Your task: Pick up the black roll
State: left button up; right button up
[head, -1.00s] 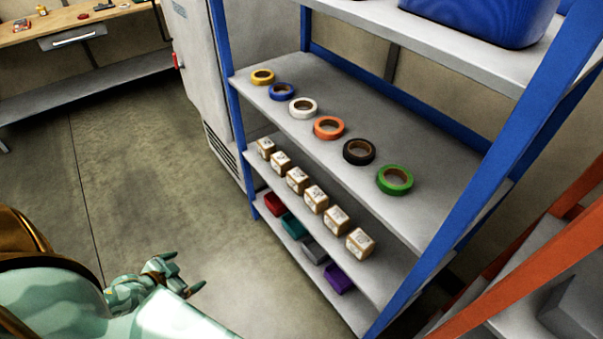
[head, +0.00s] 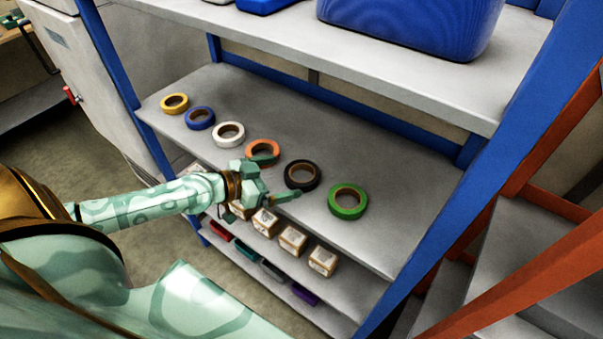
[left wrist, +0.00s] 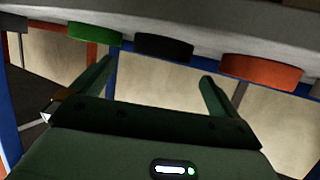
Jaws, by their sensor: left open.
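The black roll (head: 302,174) lies flat on the grey shelf board (head: 390,215), between the orange roll (head: 263,150) and the green roll (head: 348,201). My left gripper (head: 280,175) is open and empty, in front of the black and orange rolls, near the board's front edge. In the left wrist view the black roll (left wrist: 164,47) shows ahead, between the lines of the two spread fingers (left wrist: 158,75), with a gap between. The green roll (left wrist: 94,33) is to its left and the orange roll (left wrist: 261,72) to its right. My right gripper is not in view.
White (head: 229,134), blue (head: 200,118) and yellow (head: 174,103) rolls lie farther left on the same board. Small boxes (head: 293,239) stand on the board below. A shelf with a blue bin (head: 410,25) hangs above. A blue upright (head: 470,180) stands at right.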

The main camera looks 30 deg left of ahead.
aim_at(311, 171)
pick_arm(q)
jog(key=x, duration=0.7)
jog(key=shift+w+f, duration=0.25)
jog(key=shift+s, duration=0.1)
jog(key=shift+c, duration=0.3)
jog(key=c, duration=1)
